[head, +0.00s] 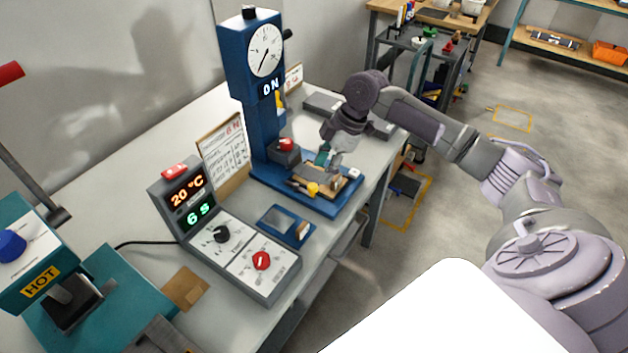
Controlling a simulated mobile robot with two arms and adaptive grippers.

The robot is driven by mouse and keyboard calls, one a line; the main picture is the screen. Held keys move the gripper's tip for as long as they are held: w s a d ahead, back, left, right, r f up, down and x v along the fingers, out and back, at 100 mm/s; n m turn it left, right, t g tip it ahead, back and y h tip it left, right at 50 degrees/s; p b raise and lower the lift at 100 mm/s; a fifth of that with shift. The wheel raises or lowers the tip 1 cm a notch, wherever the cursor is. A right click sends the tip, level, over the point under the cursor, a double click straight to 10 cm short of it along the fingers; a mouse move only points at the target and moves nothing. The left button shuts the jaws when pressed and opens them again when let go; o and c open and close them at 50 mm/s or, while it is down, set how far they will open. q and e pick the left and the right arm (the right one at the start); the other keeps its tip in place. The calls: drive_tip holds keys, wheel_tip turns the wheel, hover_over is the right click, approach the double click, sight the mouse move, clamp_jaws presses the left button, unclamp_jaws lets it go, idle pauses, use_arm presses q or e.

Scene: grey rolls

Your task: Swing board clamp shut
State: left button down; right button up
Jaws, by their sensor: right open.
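A tan board (330,183) lies on the blue base of a press-like stand (262,130) with a round dial and an "ON" display. A small clamp with a yellow knob (313,189) sits at the front edge of the board; whether it is shut is too small to tell. My right gripper (334,162) reaches in from the right and points down just above the back part of the board. It is open, and I see nothing held in it. It hides part of the board and fixture behind it. My left gripper is not in view.
A control box (228,240) showing 20 °C and 6 s stands left of the stand. A blue tray (285,226) lies in front. A teal device marked HOT (40,280) is at the lower left. A red button (286,145) is on the stand.

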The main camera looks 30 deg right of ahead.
sight(314, 186)
drive_tip(key=x, duration=0.4)
drive_tip(key=shift+f, duration=0.15)
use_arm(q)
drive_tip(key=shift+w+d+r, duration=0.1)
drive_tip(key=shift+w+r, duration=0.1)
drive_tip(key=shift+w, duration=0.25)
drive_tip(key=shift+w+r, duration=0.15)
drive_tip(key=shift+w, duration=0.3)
use_arm(e)
drive_tip(key=shift+w+a+f, duration=0.15)
drive_tip(key=shift+a+f, duration=0.15)
drive_tip(key=shift+f, duration=0.3)
